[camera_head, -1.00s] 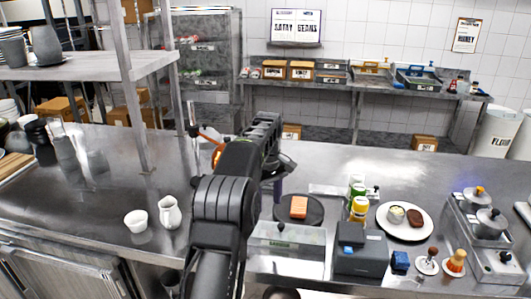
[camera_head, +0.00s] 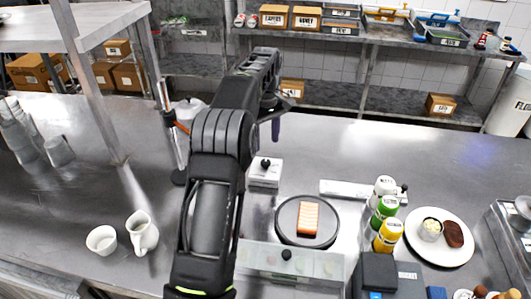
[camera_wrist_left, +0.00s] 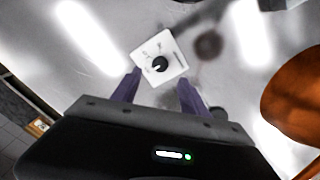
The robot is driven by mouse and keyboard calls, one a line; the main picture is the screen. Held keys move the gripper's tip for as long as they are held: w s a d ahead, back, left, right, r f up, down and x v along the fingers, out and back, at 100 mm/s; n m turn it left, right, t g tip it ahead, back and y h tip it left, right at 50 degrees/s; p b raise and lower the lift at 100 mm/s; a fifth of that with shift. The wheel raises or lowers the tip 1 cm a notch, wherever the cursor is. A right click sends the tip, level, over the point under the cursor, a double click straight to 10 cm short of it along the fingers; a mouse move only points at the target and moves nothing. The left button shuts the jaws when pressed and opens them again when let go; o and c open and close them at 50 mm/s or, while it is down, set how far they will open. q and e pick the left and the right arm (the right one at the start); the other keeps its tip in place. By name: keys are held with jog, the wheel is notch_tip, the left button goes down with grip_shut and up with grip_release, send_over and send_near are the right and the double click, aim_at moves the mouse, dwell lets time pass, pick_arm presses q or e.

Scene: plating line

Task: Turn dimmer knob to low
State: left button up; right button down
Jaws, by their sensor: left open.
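The dimmer is a small white box (camera_head: 262,180) with a black knob (camera_head: 265,163) on top, on the steel counter just beyond the round black plate. In the left wrist view the white box (camera_wrist_left: 147,52) sits tilted, with its black knob (camera_wrist_left: 160,64) between and just beyond my fingertips. My left gripper (camera_head: 276,138) is open and empty, pointing down above the counter, near the dimmer. Its two purple fingers also show in the left wrist view (camera_wrist_left: 159,78), apart from the knob. My right gripper is not in view.
A lamp-like stand (camera_head: 168,120) rises left of the dimmer, partly behind my arm. A round black plate (camera_head: 283,228) holds an orange-and-white block (camera_head: 308,218). Several bottles (camera_head: 388,235) and a white plate (camera_head: 462,255) stand right. The counter behind the dimmer is clear.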

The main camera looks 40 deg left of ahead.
aim_at(266, 161)
pick_arm(q)
jog(key=shift+f, duration=3.95)
jog(key=shift+c, duration=0.3)
grip_shut()
